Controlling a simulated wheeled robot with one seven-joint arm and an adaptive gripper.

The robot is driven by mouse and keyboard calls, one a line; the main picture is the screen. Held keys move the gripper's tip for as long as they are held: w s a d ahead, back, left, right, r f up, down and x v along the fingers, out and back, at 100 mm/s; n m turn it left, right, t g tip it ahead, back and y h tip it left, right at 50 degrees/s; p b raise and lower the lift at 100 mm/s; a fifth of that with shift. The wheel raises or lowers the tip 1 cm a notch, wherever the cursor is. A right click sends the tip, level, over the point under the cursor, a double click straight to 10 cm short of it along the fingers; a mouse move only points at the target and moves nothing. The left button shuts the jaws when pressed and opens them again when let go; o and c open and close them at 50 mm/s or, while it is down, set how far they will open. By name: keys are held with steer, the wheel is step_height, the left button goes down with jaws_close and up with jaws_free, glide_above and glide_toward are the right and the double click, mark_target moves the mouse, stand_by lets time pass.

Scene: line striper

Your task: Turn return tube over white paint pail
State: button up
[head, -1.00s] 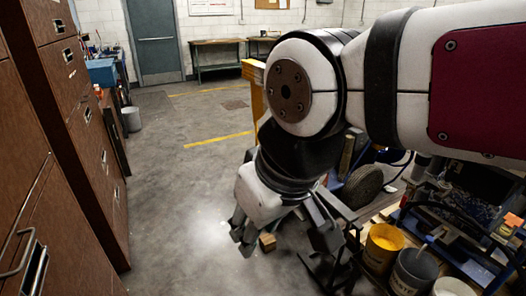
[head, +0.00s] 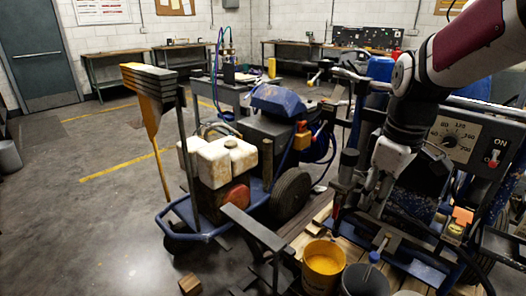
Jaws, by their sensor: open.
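A white pail (head: 407,294) shows only as a sliver of its top at the bottom edge, right of the grey pail. I cannot pick out the return tube with certainty among the dark bars and hoses above the pails.
A blue-framed cart with an engine and white tank (head: 220,160) stands left of my gripper. A dial panel with a red switch (head: 470,142) is right. Dark metal bars (head: 255,228) jut out left of the pails. A wooden block (head: 190,284) lies on the floor.

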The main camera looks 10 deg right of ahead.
mark_target(375, 255)
steer(key=w+d+f+n+g+b, duration=0.1)
steer(key=w+d+f+n+b, duration=0.2)
steer(key=d+f, duration=0.4)
steer(key=w+d+f+n+g+b, duration=0.1)
steer(key=w+d+f+b, duration=0.3)
steer(key=f, duration=1)
steer(key=f+b, duration=0.1)
steer(key=f, duration=0.4)
steer(key=w+d+f+b, duration=0.1)
steer(key=f, duration=0.3)
steer(key=shift+f, duration=0.35)
steer(key=shift+c, duration=0.5)
jaws_close()
